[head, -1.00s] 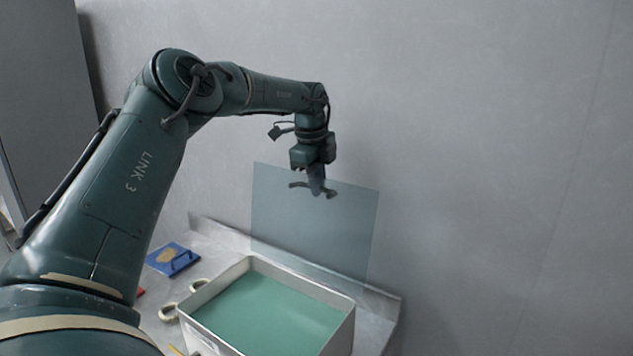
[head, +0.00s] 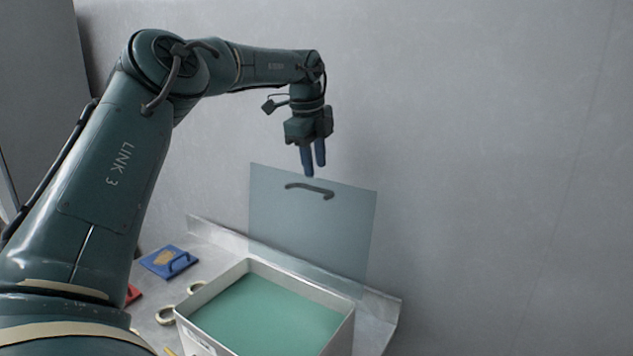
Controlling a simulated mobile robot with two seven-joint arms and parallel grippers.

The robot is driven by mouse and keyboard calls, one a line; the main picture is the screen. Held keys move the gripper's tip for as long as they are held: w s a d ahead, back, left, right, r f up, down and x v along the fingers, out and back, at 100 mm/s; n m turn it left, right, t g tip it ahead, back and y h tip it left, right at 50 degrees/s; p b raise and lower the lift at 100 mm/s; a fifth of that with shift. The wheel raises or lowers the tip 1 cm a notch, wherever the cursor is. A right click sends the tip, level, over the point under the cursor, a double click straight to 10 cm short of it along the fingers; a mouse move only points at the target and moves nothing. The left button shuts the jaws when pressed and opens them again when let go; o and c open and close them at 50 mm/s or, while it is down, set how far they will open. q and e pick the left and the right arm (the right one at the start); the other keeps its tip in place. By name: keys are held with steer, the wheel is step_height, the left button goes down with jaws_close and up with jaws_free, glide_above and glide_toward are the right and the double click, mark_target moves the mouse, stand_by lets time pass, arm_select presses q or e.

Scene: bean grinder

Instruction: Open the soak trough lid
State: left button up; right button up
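The soak trough (head: 330,345) is a pale box holding green liquid at the bottom of the head view. Its lid (head: 310,230) is a clear bluish panel that stands upright at the trough's back edge, so the trough is open on top. A dark curved handle (head: 311,190) sits near the lid's top edge. My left gripper (head: 314,172) points down just above the lid's handle, apart from it. Its two blue fingers show a small gap and hold nothing. My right gripper is not in view.
Cream tape rolls (head: 165,315) and a red item (head: 133,294) lie nearer, partly behind my arm. A grey wall stands behind.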

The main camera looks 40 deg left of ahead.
arm_select(q)
steer(key=v, duration=0.7)
steer(key=shift+r+p, duration=0.4)
